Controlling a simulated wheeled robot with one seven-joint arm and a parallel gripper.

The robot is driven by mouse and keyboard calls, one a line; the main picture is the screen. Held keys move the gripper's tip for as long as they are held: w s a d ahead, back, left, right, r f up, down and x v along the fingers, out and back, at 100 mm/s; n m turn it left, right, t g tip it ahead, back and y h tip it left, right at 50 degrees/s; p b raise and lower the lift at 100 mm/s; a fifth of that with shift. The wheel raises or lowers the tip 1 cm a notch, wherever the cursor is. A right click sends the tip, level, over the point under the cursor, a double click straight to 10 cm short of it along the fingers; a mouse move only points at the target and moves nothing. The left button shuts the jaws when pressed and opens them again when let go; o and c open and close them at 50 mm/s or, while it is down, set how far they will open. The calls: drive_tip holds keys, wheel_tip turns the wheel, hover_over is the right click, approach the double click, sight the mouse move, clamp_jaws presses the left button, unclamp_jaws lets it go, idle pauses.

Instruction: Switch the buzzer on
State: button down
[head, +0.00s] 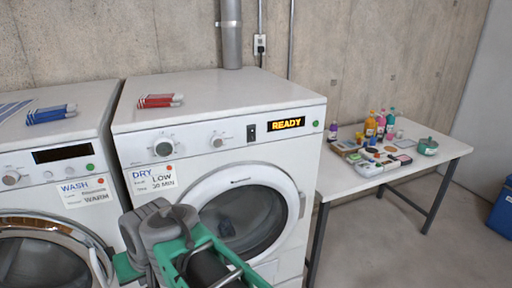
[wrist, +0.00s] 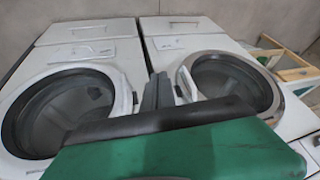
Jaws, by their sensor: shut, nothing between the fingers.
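The dryer (head: 225,92) stands in the middle of the head view. The switch cannot be made out in the wrist view.
The dryer has two knobs (head: 163,147) and a round door (head: 238,215). A washer (head: 60,150) stands close on the left. Red cloths (head: 160,100) lie on the dryer. A table (head: 440,146) with bottles and small items stands right. A blue bin (head: 502,210) is beyond it.

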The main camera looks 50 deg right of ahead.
drive_tip(key=w+d+r+m+t+h+b, duration=0.15)
drive_tip(key=d+r+m, duration=0.3)
drive_tip(key=d, duration=0.45)
drive_tip(key=w+d+r+m+t+h+b, duration=0.1)
drive_tip(key=w+d+r+m+t, duration=0.2)
drive_tip(key=d+m, duration=0.45)
drive_tip(key=s+d+r+m+t+h+b, duration=0.1)
drive_tip(key=s+d+r+m, duration=0.3)
drive_tip(key=d, duration=0.6)
drive_tip(key=s+d+r+m+h+b, duration=0.2)
drive_tip(key=s+d+r+m+h, duration=0.1)
drive_tip(key=s+d+r, duration=0.5)
drive_tip(key=s+d+m, duration=0.1)
drive_tip(key=d, duration=0.1)
drive_tip(key=shift+s+d+r+m+t, duration=0.25)
drive_tip(key=shift+d+r+m+t, duration=0.1)
drive_tip(key=shift+r+m, duration=0.05)
drive_tip(key=shift+w, duration=0.1)
approach(253, 139)
drive_tip(key=p+x, duration=0.1)
drive_tip(key=x, duration=0.5)
drive_tip(key=shift+w+f, duration=0.2)
drive_tip(key=shift+w, duration=0.05)
